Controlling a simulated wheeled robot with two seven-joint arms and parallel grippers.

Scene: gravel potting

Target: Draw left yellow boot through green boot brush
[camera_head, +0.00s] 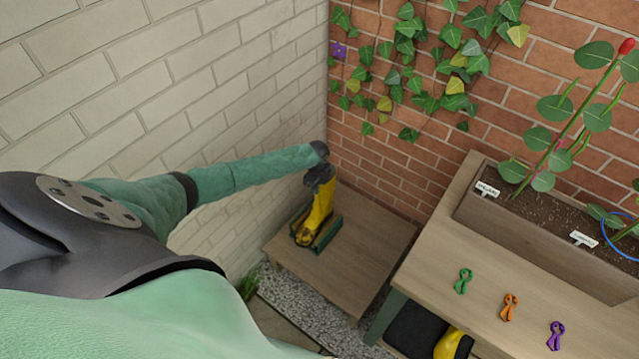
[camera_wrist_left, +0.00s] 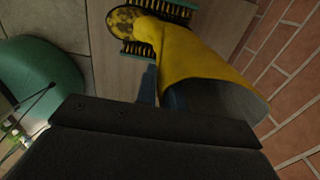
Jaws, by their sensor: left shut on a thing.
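The yellow boot (camera_head: 316,207) stands upright over the green boot brush (camera_head: 327,233) on a low wooden table at the corner. My left gripper (camera_head: 320,175) is shut on the boot's upper shaft from above. In the left wrist view the boot (camera_wrist_left: 195,55) has a muddy, dark-speckled toe (camera_wrist_left: 133,20) between the brush's two bristle rows (camera_wrist_left: 140,48). Whether the sole touches the bottom of the brush is hidden. Another yellow boot (camera_head: 449,343) shows partly under the bench at the bottom. My right gripper is not in view.
The low table (camera_head: 375,235) has free room right of the brush. Walls stand close behind and to the left. The bench (camera_head: 430,262) at right holds a soil planter (camera_head: 540,246) and green, orange and purple clips (camera_head: 509,306).

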